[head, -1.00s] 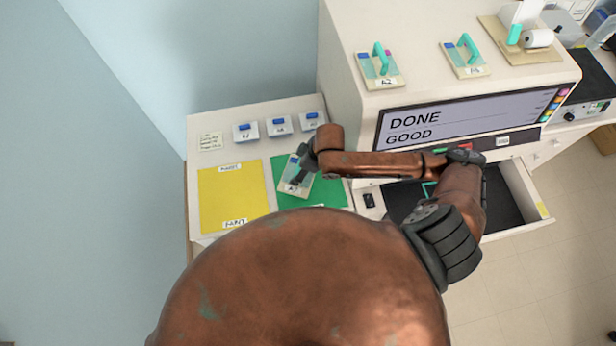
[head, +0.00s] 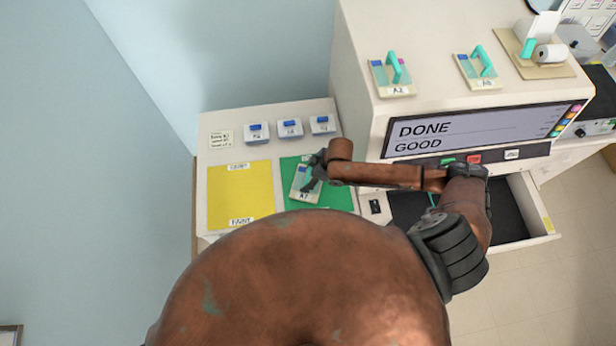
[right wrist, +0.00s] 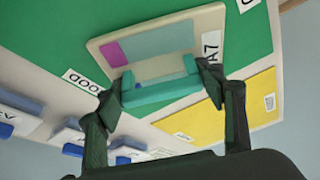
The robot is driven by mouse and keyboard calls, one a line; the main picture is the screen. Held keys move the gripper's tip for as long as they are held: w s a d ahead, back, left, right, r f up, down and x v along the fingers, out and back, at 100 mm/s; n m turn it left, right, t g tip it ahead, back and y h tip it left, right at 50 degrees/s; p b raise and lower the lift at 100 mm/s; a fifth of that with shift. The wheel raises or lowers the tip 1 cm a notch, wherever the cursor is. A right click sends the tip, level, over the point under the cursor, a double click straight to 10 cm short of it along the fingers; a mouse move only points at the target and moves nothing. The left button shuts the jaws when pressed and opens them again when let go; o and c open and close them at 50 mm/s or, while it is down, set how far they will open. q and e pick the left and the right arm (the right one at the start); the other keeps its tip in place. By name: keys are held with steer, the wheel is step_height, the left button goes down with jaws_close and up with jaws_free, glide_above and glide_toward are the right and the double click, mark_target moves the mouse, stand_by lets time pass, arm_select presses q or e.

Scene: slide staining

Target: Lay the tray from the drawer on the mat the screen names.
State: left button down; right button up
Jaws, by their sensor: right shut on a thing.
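The slide tray (head: 301,181), labelled A7, is at the left part of the green mat (head: 338,198). In the right wrist view the tray (right wrist: 120,47) has a teal handle (right wrist: 160,91), and the green mat (right wrist: 60,30) lies behind it with a label that reads GOOD upside down. My right gripper (head: 313,182) is shut on the handle. I cannot tell whether the tray touches the mat or hangs just above it. The screen (head: 475,128) reads DONE and GOOD. The drawer (head: 535,215) is open. My left gripper is not in view.
A yellow mat (head: 240,190) lies left of the green one. Several small boxes with blue tops (head: 290,129) stand behind the mats, beside a paper note (head: 222,139). Trays A2 (head: 398,90) and another (head: 484,84) lie on top of the machine.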

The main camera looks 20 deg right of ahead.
steer(key=o, duration=1.3)
steer(key=shift+f, duration=0.1)
steer(key=v, duration=1.2)
